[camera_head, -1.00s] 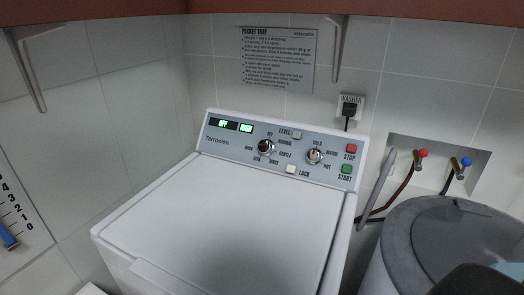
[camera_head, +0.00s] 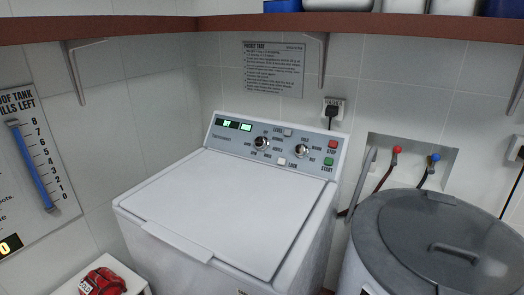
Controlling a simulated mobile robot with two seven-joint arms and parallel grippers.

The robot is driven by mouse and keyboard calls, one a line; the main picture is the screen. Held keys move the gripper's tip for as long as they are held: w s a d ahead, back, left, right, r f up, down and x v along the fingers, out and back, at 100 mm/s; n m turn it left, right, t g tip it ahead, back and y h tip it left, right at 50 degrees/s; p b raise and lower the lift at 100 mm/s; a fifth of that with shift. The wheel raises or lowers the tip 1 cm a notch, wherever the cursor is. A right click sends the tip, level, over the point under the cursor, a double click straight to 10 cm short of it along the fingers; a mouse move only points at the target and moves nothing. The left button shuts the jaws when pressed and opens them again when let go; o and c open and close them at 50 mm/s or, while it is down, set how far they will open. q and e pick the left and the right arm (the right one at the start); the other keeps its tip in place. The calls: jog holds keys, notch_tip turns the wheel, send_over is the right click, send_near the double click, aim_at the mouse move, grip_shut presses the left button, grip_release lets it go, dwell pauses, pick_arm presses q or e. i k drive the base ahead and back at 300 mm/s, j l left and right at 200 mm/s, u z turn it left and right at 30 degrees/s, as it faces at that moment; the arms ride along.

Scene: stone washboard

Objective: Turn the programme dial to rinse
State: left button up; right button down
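The programme dial (camera_head: 261,143) is the left of two round silver-and-black knobs on the washer's control panel (camera_head: 225,143). Small labels ring it, but they are too small to read surely, and I cannot tell where its pointer stands. The second knob (camera_head: 302,150) sits to its right. The white top-loading washer (camera_head: 220,210) stands in the corner with its lid shut. Two green displays (camera_head: 246,127) are lit at the panel's left. Neither of my grippers is in view.
A grey lidded drum (camera_head: 425,235) stands right of the washer. Red and blue taps (camera_head: 397,150) are in a wall recess. A red bundle (camera_head: 102,282) lies on a white surface at lower left. A brown shelf (camera_head: 400,25) runs overhead. The space before the panel is clear.

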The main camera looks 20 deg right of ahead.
aim_at(261, 143)
jog(key=z, duration=2.25)
jog(key=j+z, duration=0.15)
jog(key=z, duration=0.3)
jog(key=k+j, duration=0.15)
jog(key=j, duration=0.2)
jog(key=k+j, duration=0.1)
jog(key=j, duration=0.25)
jog(key=k+j, duration=0.15)
jog(key=j, duration=0.15)
jog(key=k+j, duration=0.1)
jog(key=j, duration=0.25)
jog(key=k+j, duration=0.15)
jog(key=j, duration=0.2)
jog(key=u, duration=0.2)
jog(key=j+u, duration=0.2)
jog(key=j, duration=0.3)
jog(key=i+l+z, duration=0.15)
jog(key=l+z, duration=0.25)
